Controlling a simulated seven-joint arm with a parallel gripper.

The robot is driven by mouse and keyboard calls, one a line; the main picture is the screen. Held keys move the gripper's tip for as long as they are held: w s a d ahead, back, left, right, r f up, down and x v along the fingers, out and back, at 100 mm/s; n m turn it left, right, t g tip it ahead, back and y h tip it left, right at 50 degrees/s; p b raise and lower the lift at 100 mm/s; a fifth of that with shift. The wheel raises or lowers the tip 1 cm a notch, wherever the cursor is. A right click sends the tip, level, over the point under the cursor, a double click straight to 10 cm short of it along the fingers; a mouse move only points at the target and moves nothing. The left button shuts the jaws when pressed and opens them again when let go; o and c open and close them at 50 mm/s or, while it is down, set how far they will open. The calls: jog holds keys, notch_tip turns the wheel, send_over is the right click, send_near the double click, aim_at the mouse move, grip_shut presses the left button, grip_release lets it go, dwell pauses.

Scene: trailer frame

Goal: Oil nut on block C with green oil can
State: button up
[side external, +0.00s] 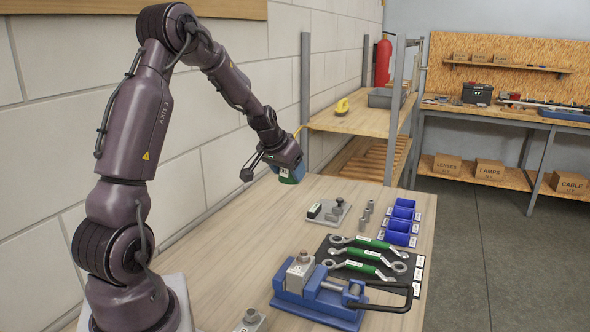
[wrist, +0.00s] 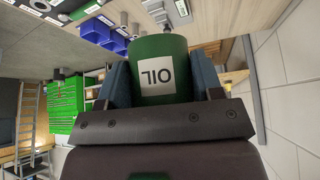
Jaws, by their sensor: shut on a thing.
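My gripper (side external: 289,172) is shut on the green oil can and holds it in the air over the far left part of the bench, near the wall. In the wrist view the green oil can (wrist: 165,48) sits between the two blue fingers, with a white label reading OIL. In the side view only a little of the can shows below the fingers. A grey block (side external: 299,272) with a nut on top is clamped in the blue vise (side external: 315,300) at the near side of the bench. I cannot read its label well enough to tell whether it is block C.
A dark mat with green-handled wrenches (side external: 366,254) lies behind the vise. Blue bins (side external: 401,222), small metal posts (side external: 368,212) and a grey plate with blocks (side external: 328,212) stand farther back. Another grey piece (side external: 249,320) is at the near edge. The bench's left middle is clear.

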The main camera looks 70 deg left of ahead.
jog(key=s+d+m+g+h, duration=0.2)
jog(key=s+d+m+h, duration=0.7)
jog(key=m, duration=0.8)
notch_tip(320, 180, down, 10)
jog(key=s+a+g+y, duration=0.1)
jog(key=g+y, duration=0.3)
jog(key=y, duration=0.2)
jog(key=shift+s+r+y, duration=0.25)
jog(key=shift+s+y, duration=0.05)
jog(key=shift+s, duration=0.05)
dwell(0.6)
jog(key=shift+r+t+h, duration=1.6)
jog(key=shift+r+h, duration=0.4)
